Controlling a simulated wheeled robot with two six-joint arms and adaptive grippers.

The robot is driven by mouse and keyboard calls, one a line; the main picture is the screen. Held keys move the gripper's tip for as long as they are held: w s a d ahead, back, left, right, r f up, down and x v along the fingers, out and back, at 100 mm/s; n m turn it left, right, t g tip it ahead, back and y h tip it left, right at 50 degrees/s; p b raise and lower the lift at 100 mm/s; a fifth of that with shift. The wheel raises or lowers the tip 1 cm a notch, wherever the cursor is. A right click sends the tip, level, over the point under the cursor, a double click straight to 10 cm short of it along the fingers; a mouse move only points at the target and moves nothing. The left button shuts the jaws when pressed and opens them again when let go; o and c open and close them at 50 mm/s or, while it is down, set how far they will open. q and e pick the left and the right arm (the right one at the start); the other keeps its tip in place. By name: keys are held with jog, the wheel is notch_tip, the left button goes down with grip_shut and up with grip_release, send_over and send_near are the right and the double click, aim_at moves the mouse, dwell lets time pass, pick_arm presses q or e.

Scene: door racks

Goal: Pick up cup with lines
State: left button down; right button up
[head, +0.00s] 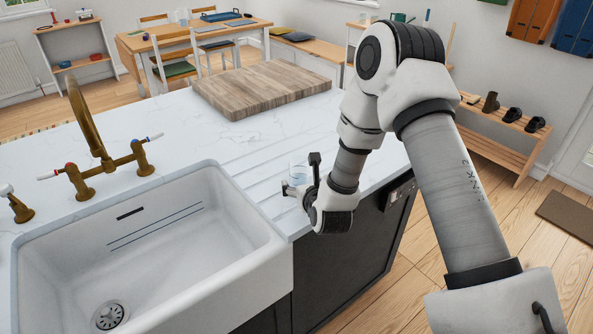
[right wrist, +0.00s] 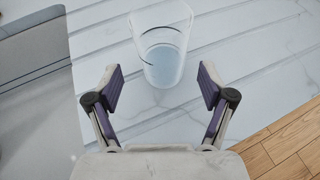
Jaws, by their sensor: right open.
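The cup with lines (right wrist: 162,48) is a clear glass with dark lines around it. In the right wrist view it stands on the white marble worktop, just beyond my fingertips and roughly centred between them. In the head view the cup (head: 298,170) shows small beside my right gripper, partly hidden by it. My right gripper (right wrist: 159,82) is open and empty, its fingers on either side of the space in front of the cup. In the head view my right gripper (head: 301,175) is low over the worktop's right edge. My left gripper is not in view.
A white sink (head: 250,222) with a brass tap (head: 90,130) lies to the left. A wooden board (head: 262,88) lies at the back of the worktop (head: 160,133). Drain grooves run beside the cup. The worktop's edge and dark cabinet (head: 345,262) are close on the right.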

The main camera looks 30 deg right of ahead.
aim_at(302, 181)
jog(key=x, duration=0.4)
jog(key=shift+w+d+f+p, duration=0.2)
jog(key=shift+f+p, duration=0.15)
jog(key=shift+w+d+f, duration=0.1)
jog(key=shift+s+r, duration=0.3)
jog(key=shift+s, duration=0.05)
jog(key=c, duration=1.2)
jog(key=shift+c, duration=1)
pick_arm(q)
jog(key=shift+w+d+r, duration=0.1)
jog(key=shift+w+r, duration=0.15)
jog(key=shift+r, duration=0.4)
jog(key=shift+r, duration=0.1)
